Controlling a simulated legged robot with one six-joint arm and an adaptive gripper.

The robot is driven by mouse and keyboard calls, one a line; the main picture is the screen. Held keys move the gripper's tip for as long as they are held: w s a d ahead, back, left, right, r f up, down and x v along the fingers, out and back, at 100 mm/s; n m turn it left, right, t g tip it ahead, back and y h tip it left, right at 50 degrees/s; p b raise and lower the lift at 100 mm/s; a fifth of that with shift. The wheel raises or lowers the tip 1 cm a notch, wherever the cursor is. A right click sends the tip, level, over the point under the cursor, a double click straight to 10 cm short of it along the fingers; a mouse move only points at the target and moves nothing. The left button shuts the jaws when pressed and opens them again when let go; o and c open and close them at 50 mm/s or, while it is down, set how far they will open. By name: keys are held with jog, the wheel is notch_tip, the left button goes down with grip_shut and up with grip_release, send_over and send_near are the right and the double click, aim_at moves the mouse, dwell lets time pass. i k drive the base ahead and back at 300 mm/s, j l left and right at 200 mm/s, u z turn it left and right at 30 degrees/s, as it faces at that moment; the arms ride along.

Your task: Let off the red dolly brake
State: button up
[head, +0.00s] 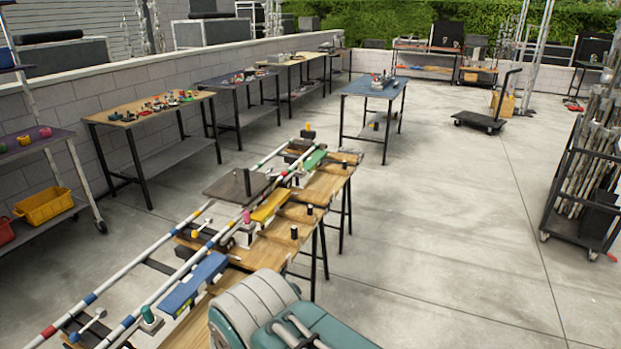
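A pair of striped rails (150,250) runs over a row of wooden-topped tables (295,232) ahead of me. A dark flat platform (240,185) with an upright post sits at the rails. Along the near rail are a blue block (193,282), a yellow block (270,206) and a green block (314,160). A lever with a pale round knob (206,222) stands between the rails. Red shows on short bands of the rails; I cannot make out a red brake for certain. My gripper is not in view.
Workbenches with small items, such as the wooden one (150,108), line the wall at left. A blue-topped table (375,88) stands beyond the rails. A flatbed cart (480,122) and a rack of poles (585,190) are at right. The concrete floor (450,230) between is clear.

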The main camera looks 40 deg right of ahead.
aim_at(285, 173)
jog(key=j+z, duration=0.2)
jog(key=z, duration=0.2)
jog(key=k+j+z, duration=0.1)
jog(key=z, duration=0.35)
jog(key=k+j+z, duration=0.1)
jog(key=z, duration=0.3)
jog(key=i+l+u, duration=0.15)
jog(key=i+l, duration=1.05)
jog(key=i+l+u, duration=0.15)
jog(key=i+l, duration=1.15)
